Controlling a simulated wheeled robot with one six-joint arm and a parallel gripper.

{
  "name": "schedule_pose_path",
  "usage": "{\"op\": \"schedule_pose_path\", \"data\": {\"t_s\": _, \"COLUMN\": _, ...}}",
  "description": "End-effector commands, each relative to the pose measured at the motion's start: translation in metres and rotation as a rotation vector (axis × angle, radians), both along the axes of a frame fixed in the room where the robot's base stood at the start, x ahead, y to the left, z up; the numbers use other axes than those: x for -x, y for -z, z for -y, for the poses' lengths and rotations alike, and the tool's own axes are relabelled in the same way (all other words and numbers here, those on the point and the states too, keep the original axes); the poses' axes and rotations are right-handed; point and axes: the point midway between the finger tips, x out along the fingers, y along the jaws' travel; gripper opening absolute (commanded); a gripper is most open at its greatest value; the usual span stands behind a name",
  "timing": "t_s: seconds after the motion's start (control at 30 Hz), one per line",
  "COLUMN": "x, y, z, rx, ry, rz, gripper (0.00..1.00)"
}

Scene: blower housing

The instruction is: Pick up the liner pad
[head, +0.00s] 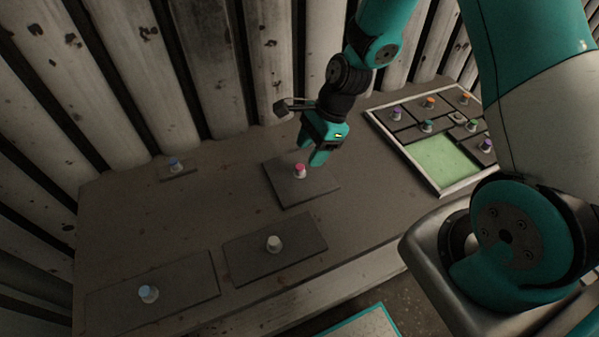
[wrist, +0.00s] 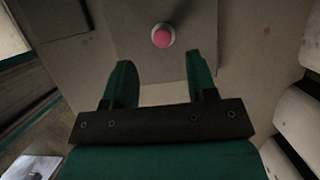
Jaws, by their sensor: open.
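Several flat dark pads with knobs lie on the bench; no label shows which one is the liner pad. The pad with the pink knob (head: 291,191) lies mid-bench, flat and square-looking. My gripper (head: 311,153) hangs just above it, fingers pointing down, open and empty. In the wrist view, the pink knob (wrist: 162,36) stands ahead of the gap between the two fingertips (wrist: 160,64), apart from both.
A pad with a white knob (head: 295,255) and one with a blue knob (head: 185,290) lie at the front. A small blue-knobbed piece (head: 180,174) lies at back left. A framed tray (head: 436,192) at right holds several knobbed pieces and a bare green area. Ribbed wall stands behind.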

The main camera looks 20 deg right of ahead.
Motion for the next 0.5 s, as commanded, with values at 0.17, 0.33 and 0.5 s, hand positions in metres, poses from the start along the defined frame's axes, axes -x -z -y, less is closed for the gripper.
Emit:
{"op": "schedule_pose_path", "data": {"t_s": 0.17, "x": -0.001, "y": 0.013, "z": -0.008, "rx": 0.0, "ry": -0.002, "rz": -0.003, "gripper": 0.52}}
{"op": "schedule_pose_path", "data": {"t_s": 0.33, "x": -0.003, "y": 0.035, "z": -0.019, "rx": 0.0, "ry": -0.003, "rz": -0.003, "gripper": 0.52}}
{"op": "schedule_pose_path", "data": {"t_s": 0.5, "x": -0.003, "y": 0.047, "z": -0.023, "rx": 0.0, "ry": -0.001, "rz": 0.0, "gripper": 0.52}}
